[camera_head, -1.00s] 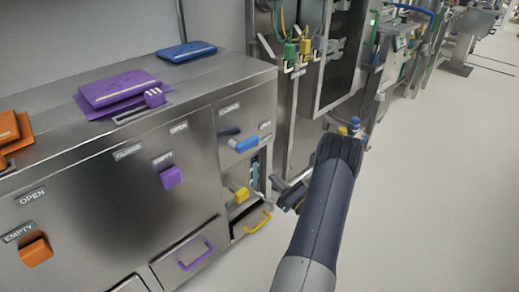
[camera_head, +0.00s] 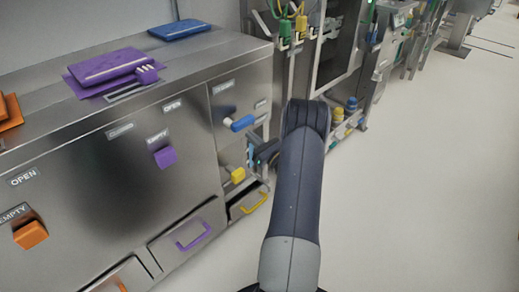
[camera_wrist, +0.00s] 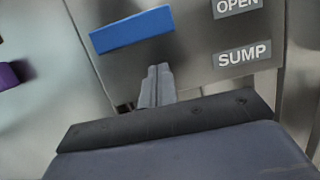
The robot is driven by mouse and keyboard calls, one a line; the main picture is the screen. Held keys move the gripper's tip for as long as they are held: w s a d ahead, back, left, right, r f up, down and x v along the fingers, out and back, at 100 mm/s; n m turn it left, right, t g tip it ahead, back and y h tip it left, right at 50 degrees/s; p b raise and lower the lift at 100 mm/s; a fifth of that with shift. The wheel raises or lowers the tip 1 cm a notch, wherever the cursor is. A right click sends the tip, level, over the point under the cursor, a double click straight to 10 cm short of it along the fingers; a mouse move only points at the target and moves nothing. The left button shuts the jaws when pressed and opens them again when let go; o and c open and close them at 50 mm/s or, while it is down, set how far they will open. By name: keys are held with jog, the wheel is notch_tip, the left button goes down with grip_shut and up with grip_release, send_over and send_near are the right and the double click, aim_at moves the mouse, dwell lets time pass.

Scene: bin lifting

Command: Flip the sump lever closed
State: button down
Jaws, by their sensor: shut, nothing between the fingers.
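The sump lever has a blue handle (camera_head: 241,123) on the upper front of the steel cabinet's right section. In the wrist view, the blue handle (camera_wrist: 132,30) lies slightly tilted across the upper left. An OPEN label (camera_wrist: 237,5) and a SUMP label (camera_wrist: 242,55) are to its right. My gripper (camera_wrist: 158,72) is shut and empty, its fingertips close below the handle; I cannot tell whether they touch. In the head view, my gripper (camera_head: 262,153) shows below and right of the handle, partly hidden by my arm.
A purple lever (camera_head: 165,157) and an orange lever (camera_head: 31,235) are on the cabinet front to the left. A yellow knob (camera_head: 238,175) and a drawer with a yellow handle (camera_head: 250,203) are below. Open floor (camera_head: 410,210) lies to the right.

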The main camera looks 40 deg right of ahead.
jog(key=shift+r, duration=1.15)
